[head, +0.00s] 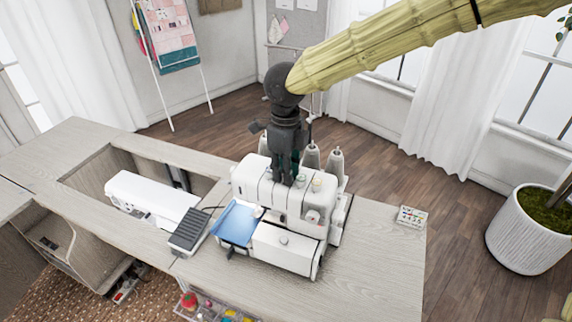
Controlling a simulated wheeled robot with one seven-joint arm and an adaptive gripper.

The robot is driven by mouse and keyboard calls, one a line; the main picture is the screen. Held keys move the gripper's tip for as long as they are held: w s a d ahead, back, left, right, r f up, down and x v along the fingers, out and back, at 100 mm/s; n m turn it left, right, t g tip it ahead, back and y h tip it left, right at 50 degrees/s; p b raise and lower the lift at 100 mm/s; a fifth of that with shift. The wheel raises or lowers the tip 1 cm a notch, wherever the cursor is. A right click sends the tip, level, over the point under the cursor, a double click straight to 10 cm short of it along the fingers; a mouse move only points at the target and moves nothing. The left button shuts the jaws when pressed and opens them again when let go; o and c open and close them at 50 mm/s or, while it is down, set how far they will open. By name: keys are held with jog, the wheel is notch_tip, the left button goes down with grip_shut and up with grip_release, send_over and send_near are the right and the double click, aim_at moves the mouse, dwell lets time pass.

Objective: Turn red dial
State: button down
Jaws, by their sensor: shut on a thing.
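A white overlock sewing machine (285,246) stands on the wooden cabinet top. Pale dials (317,186) show along its upper front edge. My gripper (284,181) points down at this edge, to the left of the pale dials. Its dark fingers are shut at the machine's top. No red dial shows; the spot between the fingertips is hidden, and the dial they close on cannot be made out there.
The cabinet top (375,270) is bare to the right, apart from a small card of colored buttons (411,216). A second white sewing machine (150,198) and a black foot pedal (189,230) are to the left. Thread cones (335,163) stand behind the overlock machine.

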jog(key=shift+r+n+p, duration=0.25)
jog(key=shift+n+p, duration=0.25)
jog(key=shift+p, duration=0.25)
jog(key=shift+f+n+p, duration=0.15)
jog(key=shift+n+p, duration=0.25)
jog(key=shift+p, duration=0.1)
jog(key=c, duration=1.3)
grip_release()
notch_tip(320, 180, up, 12)
jog(key=shift+d+f, duration=0.1)
